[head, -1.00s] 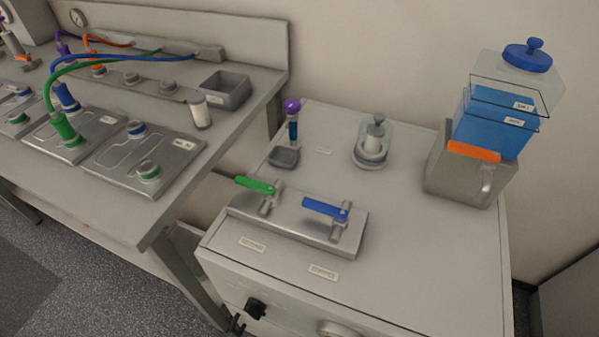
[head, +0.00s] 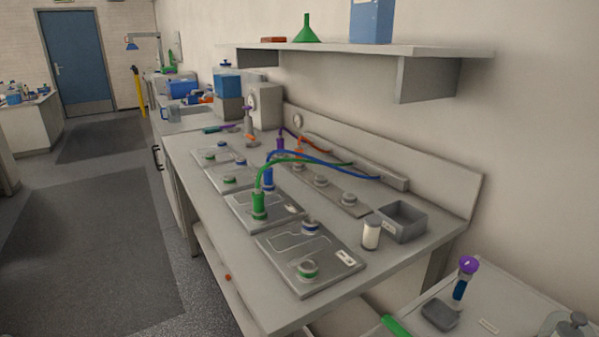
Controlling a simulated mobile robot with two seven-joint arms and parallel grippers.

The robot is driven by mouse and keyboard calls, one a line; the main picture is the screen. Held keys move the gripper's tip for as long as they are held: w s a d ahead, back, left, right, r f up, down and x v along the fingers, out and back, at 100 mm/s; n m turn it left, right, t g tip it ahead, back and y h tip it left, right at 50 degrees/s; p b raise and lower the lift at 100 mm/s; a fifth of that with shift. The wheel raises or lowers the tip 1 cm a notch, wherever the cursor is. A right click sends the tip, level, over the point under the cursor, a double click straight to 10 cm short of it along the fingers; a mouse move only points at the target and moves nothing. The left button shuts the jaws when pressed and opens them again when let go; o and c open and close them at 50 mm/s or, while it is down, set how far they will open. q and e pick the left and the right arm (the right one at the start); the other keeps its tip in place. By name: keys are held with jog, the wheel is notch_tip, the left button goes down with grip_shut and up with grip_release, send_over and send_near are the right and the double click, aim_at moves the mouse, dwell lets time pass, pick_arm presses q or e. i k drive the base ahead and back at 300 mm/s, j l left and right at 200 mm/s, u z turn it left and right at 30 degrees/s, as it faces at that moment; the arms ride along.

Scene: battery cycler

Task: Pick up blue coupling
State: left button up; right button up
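The blue coupling (head: 268,177) stands upright on a metal plate (head: 240,209) on the workbench, with a blue hose (head: 325,163) running from its top back to a grey block at the wall. A green coupling (head: 259,204) on a green hose stands just in front of it and hides part of its lower end. Neither of my grippers shows in the head view.
A nearer plate (head: 325,262) has a blue-ringed and a green-ringed port, both uncovered. A grey bin (head: 402,222) and a white cylinder (head: 371,233) stand to the right. A shelf (head: 350,47) overhangs the bench's back. Floor (head: 95,240) at left is clear.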

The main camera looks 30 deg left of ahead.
aim_at(268, 173)
jog(key=u, duration=1.35)
